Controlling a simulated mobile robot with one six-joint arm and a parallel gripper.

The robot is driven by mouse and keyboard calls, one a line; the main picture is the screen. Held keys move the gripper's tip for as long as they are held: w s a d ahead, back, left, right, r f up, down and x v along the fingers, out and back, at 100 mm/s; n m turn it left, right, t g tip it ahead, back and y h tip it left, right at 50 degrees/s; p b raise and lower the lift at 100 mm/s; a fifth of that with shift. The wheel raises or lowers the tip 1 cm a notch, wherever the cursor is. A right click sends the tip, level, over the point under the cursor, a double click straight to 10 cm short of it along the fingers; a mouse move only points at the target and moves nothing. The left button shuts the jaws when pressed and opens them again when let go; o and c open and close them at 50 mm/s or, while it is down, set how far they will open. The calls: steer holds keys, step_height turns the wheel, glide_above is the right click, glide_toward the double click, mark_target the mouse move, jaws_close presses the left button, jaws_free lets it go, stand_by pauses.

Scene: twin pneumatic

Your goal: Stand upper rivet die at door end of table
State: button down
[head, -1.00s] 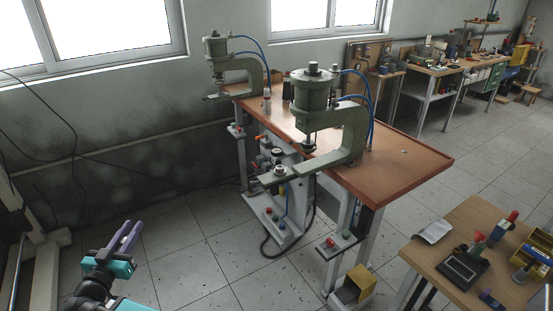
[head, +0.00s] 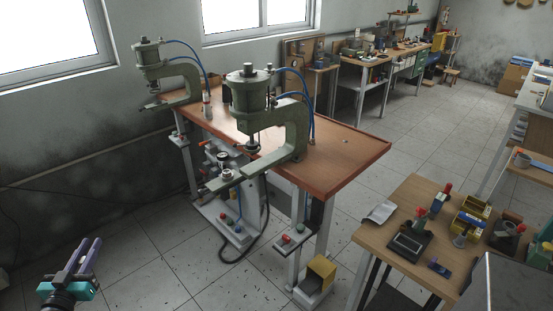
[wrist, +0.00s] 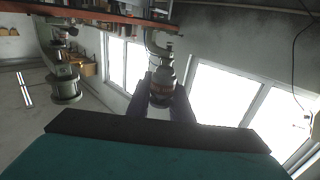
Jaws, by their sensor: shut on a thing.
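My gripper (head: 85,255), with purple fingers and a teal body, is at the lower left in the head view, over the floor and away from the table. In the wrist view its dark fingers (wrist: 162,98) are shut on a small round piece with a brownish band, taken as the upper rivet die (wrist: 161,89). Its outline is hard to part from the far press behind it, and the head view does not show it clearly. The red-brown table (head: 345,160) carries two green presses, the near one (head: 247,92) and the far one (head: 152,62). Its right end is mostly bare.
A wooden side table (head: 390,228) with several tools stands at the lower right. A yellow-and-grey box (head: 318,272) sits by the press table's near leg. Blue hoses (head: 312,100) rise from the presses. Floor is clear between my gripper and the table.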

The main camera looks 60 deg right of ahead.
steer(key=s+d+r+m+g+h+p, duration=0.1)
steer(key=s+d+m+g+p, duration=0.2)
steer(key=d, duration=1)
steer(key=s+d+m+g+h+p, duration=0.15)
steer(key=s+d, duration=0.35)
steer(key=d, duration=0.8)
steer(key=s+d+r+m+g+h+p, duration=0.1)
steer(key=s+d+g, duration=0.3)
steer(key=d, duration=1)
steer(key=s+d+m+g+p, duration=0.1)
steer(key=s+d+g, duration=0.1)
steer(key=s+d, duration=0.5)
steer(key=s+d+m+g+p, duration=0.2)
steer(key=s+d, duration=0.6)
steer(key=s, duration=0.7)
steer(key=s+d+m+g+p, duration=0.1)
steer(key=s+d+g+p, duration=0.1)
steer(key=s+d, duration=0.5)
steer(key=s+g, duration=0.1)
steer(key=s, duration=0.4)
steer(key=shift+d+m+y, duration=0.35)
steer(key=shift+w+d+f+b, duration=0.15)
steer(key=shift+f+b, duration=0.1)
steer(key=shift+b, duration=0.5)
steer(key=b, duration=0.2)
steer(key=shift+w+d+f+b, duration=0.15)
steer(key=shift+d+b, duration=0.2)
steer(key=shift+d, duration=0.05)
